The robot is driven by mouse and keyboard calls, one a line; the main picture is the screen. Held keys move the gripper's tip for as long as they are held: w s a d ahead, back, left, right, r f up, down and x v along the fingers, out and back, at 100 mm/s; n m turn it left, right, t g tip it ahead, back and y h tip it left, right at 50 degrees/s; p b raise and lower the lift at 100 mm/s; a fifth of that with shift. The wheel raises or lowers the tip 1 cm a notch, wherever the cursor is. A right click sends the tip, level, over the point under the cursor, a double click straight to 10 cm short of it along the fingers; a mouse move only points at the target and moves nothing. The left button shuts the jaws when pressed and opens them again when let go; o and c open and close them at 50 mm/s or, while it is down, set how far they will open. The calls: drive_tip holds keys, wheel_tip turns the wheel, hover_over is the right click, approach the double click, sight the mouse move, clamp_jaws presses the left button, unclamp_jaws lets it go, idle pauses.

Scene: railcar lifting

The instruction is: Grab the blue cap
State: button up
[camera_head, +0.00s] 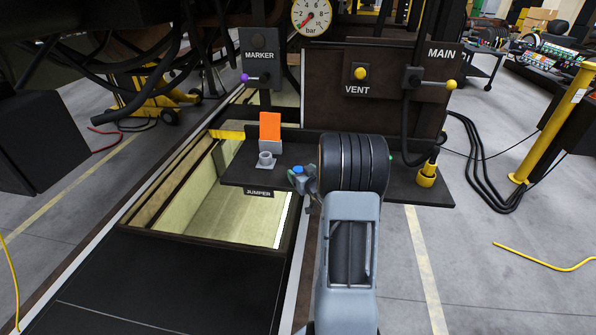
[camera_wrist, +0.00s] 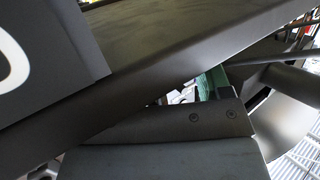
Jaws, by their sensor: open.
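The small blue cap (camera_head: 298,169) shows near the middle of the dark shelf, just left of my arm's thick black wrist joint. My gripper (camera_head: 302,182) is a small grey-teal shape at the cap, partly hidden by my own arm. It is open. The cap overlaps the gripper in the picture, and I cannot tell whether they touch. In the wrist view I cannot make out the cap; dark panels and a grey bar with two screws fill much of it.
The dark shelf (camera_head: 240,178) carries a grey socket (camera_head: 265,160), an orange block (camera_head: 270,127) and a yellow fitting (camera_head: 427,175). Behind it stands a panel with the VENT knob (camera_head: 361,73) and MAIN lever (camera_head: 430,84). An open pit (camera_head: 225,215) lies below left.

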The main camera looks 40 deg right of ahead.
drive_tip(key=shift+x, duration=1.35)
drive_tip(key=c, duration=1)
